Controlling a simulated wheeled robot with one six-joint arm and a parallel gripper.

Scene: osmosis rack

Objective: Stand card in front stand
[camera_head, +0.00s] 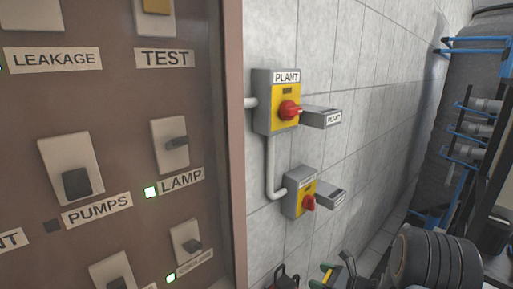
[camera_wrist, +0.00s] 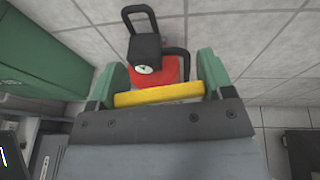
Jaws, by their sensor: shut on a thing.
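In the wrist view my gripper (camera_wrist: 161,78) has two green fingers, shut on a yellow flat piece (camera_wrist: 160,93) that spans between them. I take this piece to be the card; only its narrow yellow edge shows. In the head view my gripper (camera_head: 326,279) is cut by the bottom edge, low in front of the tiled wall, with a bit of yellow and green showing. I cannot make out a card stand in either view.
A red extinguisher (camera_wrist: 172,72) with a black handle stands beyond the fingers. A green cabinet (camera_wrist: 40,50) is at the left. In the head view, a brown switch panel (camera_head: 110,120), wall switches (camera_head: 285,100) and a blue-framed rack (camera_head: 465,130) surround the space.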

